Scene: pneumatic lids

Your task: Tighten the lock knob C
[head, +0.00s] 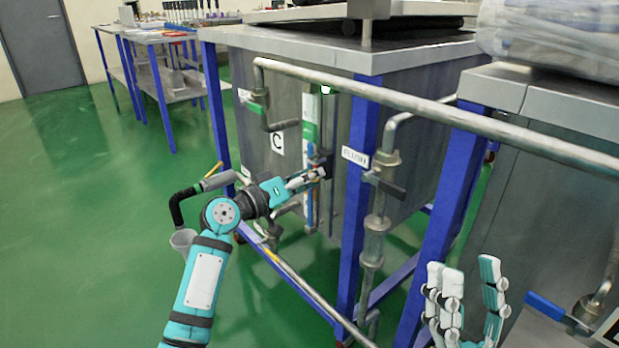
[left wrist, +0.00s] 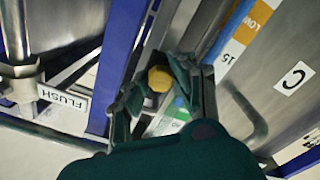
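The C tank (head: 340,85) carries a C label (head: 277,143), which also shows in the left wrist view (left wrist: 293,78). A yellow knob (left wrist: 160,79) sits by the upright strip with coloured bands on the tank front. My left gripper (head: 322,166) reaches this strip from the left. In the left wrist view the fingers of my left gripper (left wrist: 160,82) lie on either side of the knob, close to it. Whether they press on it I cannot tell. In the head view the fingers hide the knob. My right gripper (head: 463,265) is open and empty at the lower right.
A long grey pipe (head: 430,106) runs across in front of the tanks. A blue frame leg (head: 355,200) and the FLUSH label (head: 355,156) with its valve pipe (head: 376,225) stand right of the left gripper. Green floor (head: 90,230) is open at left.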

